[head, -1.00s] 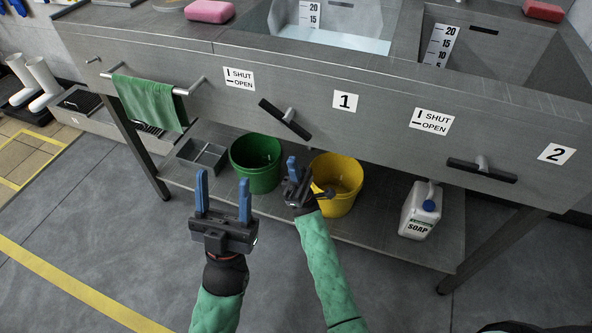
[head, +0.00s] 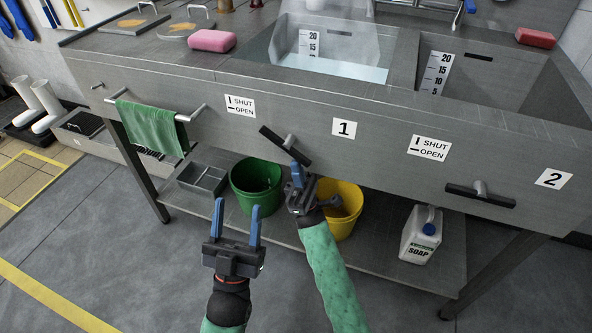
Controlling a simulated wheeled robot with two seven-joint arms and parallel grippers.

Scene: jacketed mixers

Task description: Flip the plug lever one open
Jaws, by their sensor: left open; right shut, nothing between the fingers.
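The plug lever one (head: 285,145) is a black bar on a grey stem on the sink front, beside the label 1 (head: 344,127). It sits tilted, its left end higher than its right. The shut/open sign (head: 240,105) is up and left of it. My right gripper (head: 298,172) is shut and empty, close below the lever's right end; I cannot tell whether they touch. My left gripper (head: 237,222) is open and empty, lower and to the left, in front of the green bucket. The second lever (head: 480,195) lies nearly level under its own sign (head: 429,147).
A green bucket (head: 257,186), a yellow bucket (head: 341,226), a grey divided tray (head: 202,179) and a soap jug (head: 421,235) stand on the lower shelf. A green towel (head: 150,129) hangs from a rail at left. The left basin holds water (head: 330,68).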

